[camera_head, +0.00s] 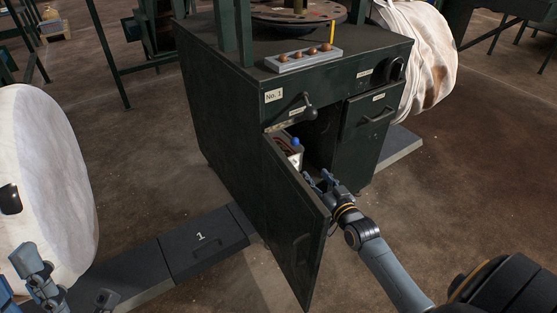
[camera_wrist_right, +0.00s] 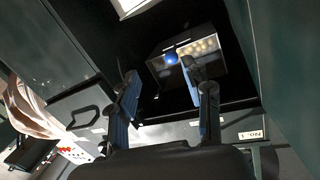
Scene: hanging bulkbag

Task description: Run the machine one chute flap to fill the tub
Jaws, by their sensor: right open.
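The dark green machine marked No. 1 (camera_head: 225,110) stands in the middle of the head view. A black-knobbed lever (camera_head: 308,112) is on its front, above an open compartment. The compartment's door (camera_head: 297,225) is swung open. Inside is a grey tub (camera_head: 289,152) with a blue ball (camera_head: 295,142) at it; the ball (camera_wrist_right: 170,58) and tub (camera_wrist_right: 222,72) also show in the right wrist view. My right gripper (camera_wrist_right: 166,95) is open and empty at the compartment mouth, beside the door, with its fingers apart and pointing inward. My left gripper (camera_head: 70,282) is partly cut off at lower left.
White bulk bags hang at left (camera_head: 45,185) and right (camera_head: 425,55).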

